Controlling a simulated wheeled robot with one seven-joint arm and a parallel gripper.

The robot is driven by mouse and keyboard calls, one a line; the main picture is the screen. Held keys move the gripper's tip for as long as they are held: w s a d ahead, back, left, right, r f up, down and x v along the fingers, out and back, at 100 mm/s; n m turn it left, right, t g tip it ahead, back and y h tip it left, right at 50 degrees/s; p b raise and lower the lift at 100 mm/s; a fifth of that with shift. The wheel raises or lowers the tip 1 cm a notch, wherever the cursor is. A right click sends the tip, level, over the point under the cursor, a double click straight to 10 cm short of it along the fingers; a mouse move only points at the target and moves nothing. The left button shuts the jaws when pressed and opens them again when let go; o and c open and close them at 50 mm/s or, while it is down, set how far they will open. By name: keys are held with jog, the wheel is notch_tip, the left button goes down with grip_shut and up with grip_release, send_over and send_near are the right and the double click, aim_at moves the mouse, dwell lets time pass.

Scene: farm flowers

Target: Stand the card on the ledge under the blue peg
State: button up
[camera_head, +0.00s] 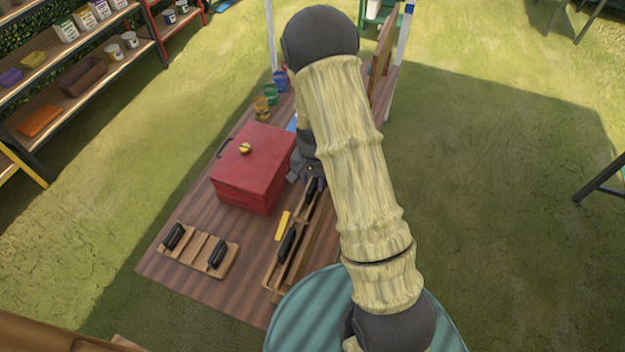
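My gripper (305,178) is small and mostly hidden beneath my arm, just right of the red box; I cannot tell whether its fingers are open or hold anything. I cannot make out the card, the blue peg or the ledge for certain. A wooden board (383,55) stands upright at the table's far right, seen nearly edge-on, so its face is hidden. A small blue patch (292,123) shows beside my arm behind the red box; what it is I cannot tell.
The wooden table (190,283) holds a red box (255,170) with a yellow knob, a wooden rack (200,250) with black-handled pieces, a long wooden tray (270,275), a yellow piece (282,226) and several small pots (270,95). Shelves (45,70) stand left; grass lies right.

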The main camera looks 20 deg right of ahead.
aim_at(314, 183)
jog(key=shift+r, duration=0.1)
notch_tip(314, 183, up, 12)
jog(key=b, duration=0.3)
dwell(0.5)
jog(key=shift+s+r, duration=0.1)
dwell(0.3)
jog(key=s+r+n+t, duration=0.2)
jog(key=s+r+n, duration=0.2)
jog(key=s, duration=1)
jog(key=n, duration=0.3)
jog(key=shift+t, duration=0.3)
jog(key=shift+s, duration=0.1)
